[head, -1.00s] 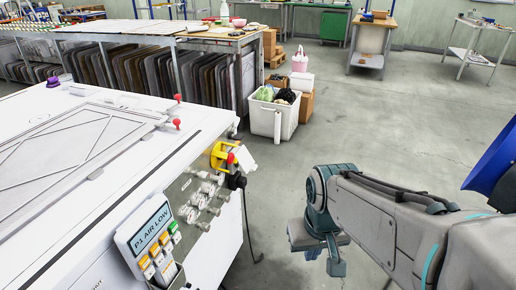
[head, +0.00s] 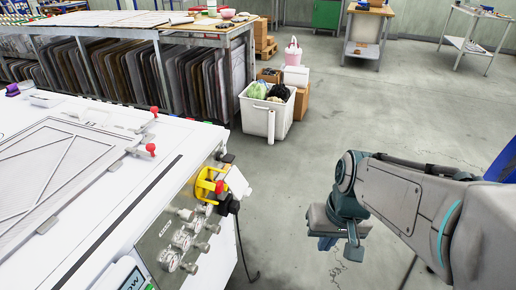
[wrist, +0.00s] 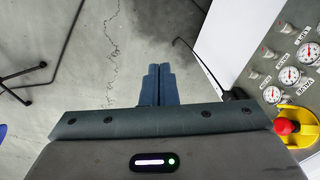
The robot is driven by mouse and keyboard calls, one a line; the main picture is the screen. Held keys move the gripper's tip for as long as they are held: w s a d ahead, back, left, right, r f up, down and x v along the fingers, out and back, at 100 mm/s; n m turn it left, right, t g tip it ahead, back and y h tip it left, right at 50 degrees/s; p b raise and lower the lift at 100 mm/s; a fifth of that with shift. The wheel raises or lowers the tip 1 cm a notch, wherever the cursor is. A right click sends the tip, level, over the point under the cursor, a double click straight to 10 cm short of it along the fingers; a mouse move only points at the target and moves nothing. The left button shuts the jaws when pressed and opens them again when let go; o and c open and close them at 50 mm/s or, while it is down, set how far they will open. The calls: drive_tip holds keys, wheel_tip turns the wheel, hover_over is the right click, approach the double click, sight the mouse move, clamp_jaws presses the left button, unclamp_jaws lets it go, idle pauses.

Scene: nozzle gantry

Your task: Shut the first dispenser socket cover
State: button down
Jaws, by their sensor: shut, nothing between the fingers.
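The white machine's side panel (head: 170,248) carries a white flap (head: 238,183) that stands out beside a red emergency button with a yellow guard (head: 207,186). The flap looks like a raised socket cover, but I cannot tell for sure. A black plug or socket with a cable (head: 229,204) sits just below it. My gripper (head: 327,243) hangs to the right of the panel, apart from it, over open floor. In the wrist view its two blue fingers (wrist: 158,86) are together and empty. The flap is not clearly visible there.
Several gauges and knobs (head: 182,240) line the panel; they also show in the wrist view (wrist: 290,75). A black cable (head: 243,250) hangs to the floor. A white bin (head: 268,117) stands beyond the machine. The floor (head: 300,180) between panel and arm is clear.

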drive_tip(key=w+a+f+m+y, duration=0.1)
drive_tip(key=w+a+y, duration=0.15)
drive_tip(key=w, duration=0.25)
drive_tip(key=w+a+m+y, duration=0.1)
drive_tip(key=w+a+y, duration=0.1)
drive_tip(key=w+y, duration=0.2)
drive_tip(key=m+t+y, duration=0.2)
drive_tip(key=t+y, duration=0.1)
approach(250, 192)
drive_tip(key=b+x, duration=0.1)
drive_tip(key=x, duration=0.6)
drive_tip(key=shift+r, duration=0.1)
drive_tip(key=shift+s+y+b, duration=0.1)
drive_tip(key=shift+y+b, duration=0.15)
drive_tip(key=shift+b, duration=0.25)
